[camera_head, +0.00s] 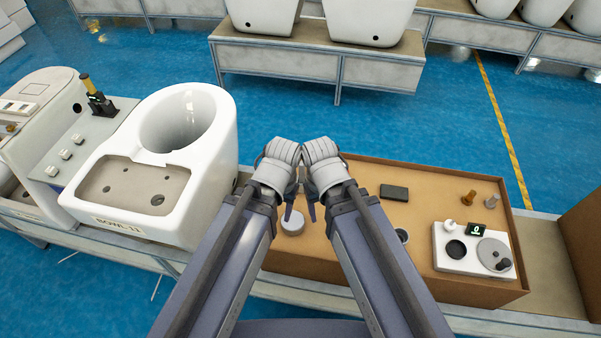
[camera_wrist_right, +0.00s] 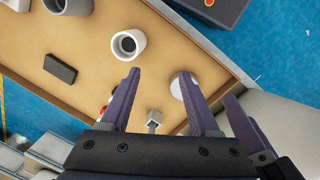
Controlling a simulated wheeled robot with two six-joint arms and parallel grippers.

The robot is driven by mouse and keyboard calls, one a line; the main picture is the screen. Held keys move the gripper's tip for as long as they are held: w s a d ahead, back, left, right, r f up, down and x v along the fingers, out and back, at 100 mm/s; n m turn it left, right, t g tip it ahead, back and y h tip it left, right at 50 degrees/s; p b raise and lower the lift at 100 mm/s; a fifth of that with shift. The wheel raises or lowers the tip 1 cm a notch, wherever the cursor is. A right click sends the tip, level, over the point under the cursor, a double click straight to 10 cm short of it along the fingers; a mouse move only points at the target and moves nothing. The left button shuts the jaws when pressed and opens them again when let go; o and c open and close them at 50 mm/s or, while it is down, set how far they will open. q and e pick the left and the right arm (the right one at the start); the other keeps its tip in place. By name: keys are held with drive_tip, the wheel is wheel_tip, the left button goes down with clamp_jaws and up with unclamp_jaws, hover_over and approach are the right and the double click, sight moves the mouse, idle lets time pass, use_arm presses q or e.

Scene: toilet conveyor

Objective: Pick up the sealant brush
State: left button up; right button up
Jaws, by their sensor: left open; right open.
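I cannot pick out the sealant brush for sure. A yellow-topped stick (camera_head: 87,83) stands tilted in a black holder (camera_head: 101,104) at the left of the head view, beside the white toilet bowl (camera_head: 205,160). It may be a tool handle. My left gripper (camera_head: 273,187) and right gripper (camera_head: 326,185) hang close together over the left part of the brown tray (camera_head: 350,262). In the right wrist view, my right gripper (camera_wrist_right: 160,75) has its purple fingers apart, with nothing between them. A white disc (camera_wrist_right: 181,86) lies below, near one fingertip.
In the tray are a black block (camera_head: 394,192), a grey cup (camera_head: 403,236), a white round piece (camera_head: 292,223), brass (camera_head: 468,198) and grey (camera_head: 490,201) pegs, and a white device (camera_head: 452,262) with a dial. The wrist view also shows a small grey square piece (camera_wrist_right: 154,120).

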sight(302, 170)
drive_tip(key=w+a+f, duration=0.1)
drive_tip(key=w, duration=0.6)
drive_tip(key=w+a+m+b, duration=0.1)
drive_tip(key=w+a, duration=0.1)
drive_tip(key=w, duration=0.5)
drive_tip(key=w+a+f+m+y+b, duration=0.1)
drive_tip(key=w+a, duration=0.1)
drive_tip(key=w, duration=0.5)
drive_tip(key=shift+w+a+f, duration=0.15)
drive_tip(key=shift+w+f, duration=0.05)
drive_tip(key=shift+f, duration=0.15)
wheel_tip(302, 170, down, 3)
drive_tip(key=b, duration=0.3)
drive_tip(key=shift+r, duration=0.15)
drive_tip(key=f+b, duration=0.5)
drive_tip(key=shift+w+a+f, duration=0.15)
drive_tip(key=shift+a, duration=0.1)
clamp_jaws()
